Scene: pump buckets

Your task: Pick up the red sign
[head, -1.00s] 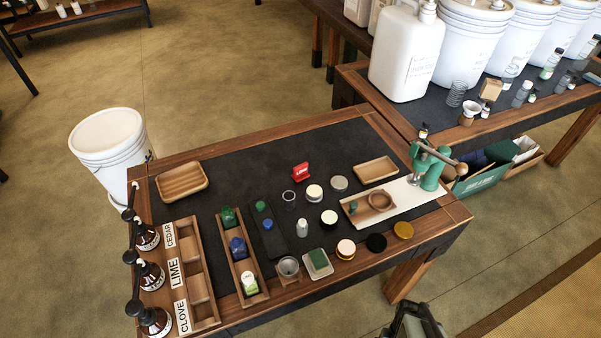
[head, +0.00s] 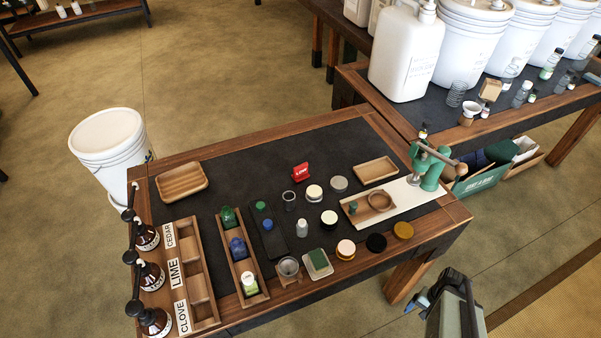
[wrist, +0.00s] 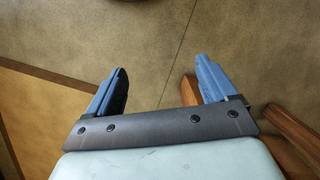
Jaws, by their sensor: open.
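The red sign (head: 301,173) stands on the dark mat of the workbench, towards the back middle, with white lettering on its face. It is behind a row of small jars and left of a wooden tray. My gripper (head: 420,300) shows at the lower right of the head view, off the bench's front edge and well apart from the sign. The red sign does not show in the wrist view.
Jars and lids (head: 345,249) crowd the mat around the sign. A green press (head: 431,168) stands at the bench's right end. Pump bottles (head: 150,272) line the left edge. A wooden leg (wrist: 292,130) shows at right in the wrist view.

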